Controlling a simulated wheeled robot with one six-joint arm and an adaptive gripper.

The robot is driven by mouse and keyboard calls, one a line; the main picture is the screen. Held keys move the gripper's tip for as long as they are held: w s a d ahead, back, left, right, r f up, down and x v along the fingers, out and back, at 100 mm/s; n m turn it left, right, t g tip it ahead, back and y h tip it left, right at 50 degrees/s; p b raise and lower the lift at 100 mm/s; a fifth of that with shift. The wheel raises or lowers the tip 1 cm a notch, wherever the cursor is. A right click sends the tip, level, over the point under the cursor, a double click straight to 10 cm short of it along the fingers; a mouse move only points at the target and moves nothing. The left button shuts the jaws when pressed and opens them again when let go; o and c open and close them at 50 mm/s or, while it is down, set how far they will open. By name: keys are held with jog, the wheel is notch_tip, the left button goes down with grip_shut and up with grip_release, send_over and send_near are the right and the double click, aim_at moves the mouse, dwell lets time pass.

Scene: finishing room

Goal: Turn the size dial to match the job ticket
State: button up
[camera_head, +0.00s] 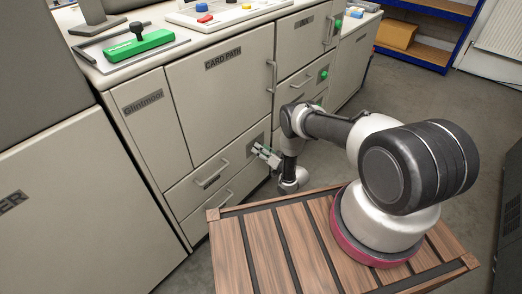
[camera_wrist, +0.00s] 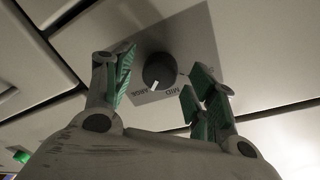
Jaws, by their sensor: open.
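The size dial (camera_wrist: 158,70) is a dark round knob with a white pointer mark, on a grey plate (camera_wrist: 196,34) in the wrist view. The plate reads "MID" and, partly covered, "ARGE"; another label at right is mostly hidden by a finger. The pointer appears to lie between these two readable words. My gripper (camera_wrist: 161,76) is open, its green-padded fingers on either side of the knob with gaps. In the head view my gripper (camera_head: 267,156) is low at the cabinet front, and the dial is not clear there. I cannot make out a job ticket.
Drawers with bar handles (camera_head: 212,175) are left of my gripper. The cabinet door marked "CARD PATH" (camera_head: 223,58) is above. A green block with a black knob (camera_head: 139,42) sits on the counter. Blue shelving (camera_head: 429,35) stands at the back right, past open floor.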

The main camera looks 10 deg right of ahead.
jog(key=shift+w+a, duration=0.15)
jog(key=c, duration=1)
jog(key=shift+c, duration=0.2)
jog(key=shift+w+f+n+t+y, duration=0.15)
jog(key=shift+n+y, duration=0.1)
jog(key=shift+n, duration=2.3)
jog(key=shift+s+n+t+y, duration=0.15)
jog(key=shift+n+y, duration=0.1)
jog(key=shift+n, duration=2.3)
jog(key=shift+w, duration=0.1)
jog(key=o, duration=1)
